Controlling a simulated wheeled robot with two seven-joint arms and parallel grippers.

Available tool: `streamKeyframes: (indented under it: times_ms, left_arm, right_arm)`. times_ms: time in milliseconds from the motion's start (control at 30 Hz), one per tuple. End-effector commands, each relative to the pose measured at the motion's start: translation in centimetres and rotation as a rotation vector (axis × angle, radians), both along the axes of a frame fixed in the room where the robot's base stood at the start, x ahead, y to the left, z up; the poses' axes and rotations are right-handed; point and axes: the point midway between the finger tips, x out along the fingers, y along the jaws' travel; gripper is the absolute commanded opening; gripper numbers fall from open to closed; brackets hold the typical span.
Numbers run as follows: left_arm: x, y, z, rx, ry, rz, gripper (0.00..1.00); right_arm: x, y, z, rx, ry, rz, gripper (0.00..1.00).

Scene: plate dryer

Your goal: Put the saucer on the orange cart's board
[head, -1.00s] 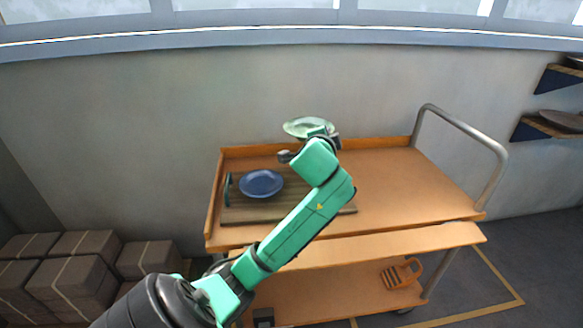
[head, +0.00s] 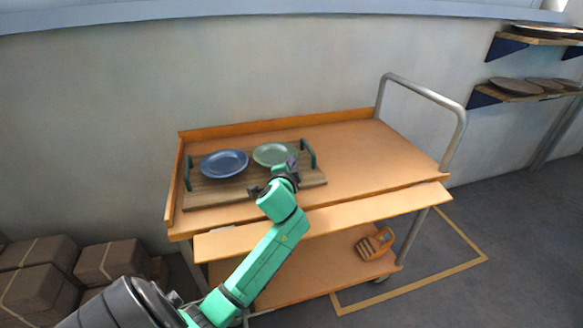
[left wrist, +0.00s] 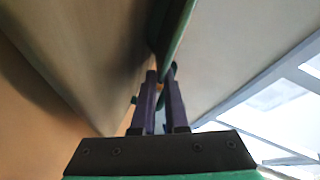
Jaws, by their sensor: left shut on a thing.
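The saucer, a pale green plate (head: 272,153), is level over the right half of the wooden board. My left gripper (head: 289,168) is shut on its near rim. In the left wrist view the dark fingers (left wrist: 160,100) pinch the green saucer (left wrist: 176,30) edge-on, close to a brown surface. I cannot tell whether the saucer touches the board. The board (head: 215,195) has dark green end handles and lies on the orange cart (head: 365,150). A blue plate (head: 224,163) lies on its left half. My right gripper is not in view.
The right side of the cart top is clear. A metal push handle (head: 440,90) rises at its right end. An orange tool (head: 375,244) sits on the lower shelf. Boxes (head: 40,262) stand at lower left; wall shelves (head: 515,92) with plates hang at right.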

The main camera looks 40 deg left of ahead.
Motion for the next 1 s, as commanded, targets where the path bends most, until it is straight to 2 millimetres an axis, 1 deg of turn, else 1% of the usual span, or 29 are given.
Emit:
streamKeyframes:
  times_ms: [100, 133, 167, 467, 567, 667, 767, 1000]
  left_arm:
    - [0.0, 0.0, 0.0, -0.002, 0.003, 0.001, 0.00]
    - [0.0, 0.0, -0.1, -0.004, 0.004, 0.001, 0.18]
    - [0.0, 0.0, -0.1, -0.004, 0.004, 0.001, 0.24]
    - [0.0, 0.0, 0.0, -0.004, 0.004, 0.001, 0.24]
    - [-0.5, -0.3, 0.1, -0.004, 0.004, 0.000, 0.24]
    - [-1.6, -1.0, 0.4, -0.006, 0.004, -0.001, 0.24]
    - [-3.3, -1.9, 0.9, -0.005, 0.004, 0.000, 0.24]
    - [-8.2, -4.6, 2.1, -0.007, 0.004, 0.001, 0.24]
  right_arm:
    - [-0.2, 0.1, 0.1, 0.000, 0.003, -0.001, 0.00]
    - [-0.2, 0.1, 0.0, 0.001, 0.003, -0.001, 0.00]
    - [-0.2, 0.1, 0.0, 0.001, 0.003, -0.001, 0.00]
    - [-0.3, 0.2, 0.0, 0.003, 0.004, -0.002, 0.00]
    - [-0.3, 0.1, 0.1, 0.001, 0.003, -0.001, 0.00]
    - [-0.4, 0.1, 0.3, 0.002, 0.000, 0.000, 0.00]
    - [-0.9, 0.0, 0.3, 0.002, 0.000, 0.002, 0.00]
    - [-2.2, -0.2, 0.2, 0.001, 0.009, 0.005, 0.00]
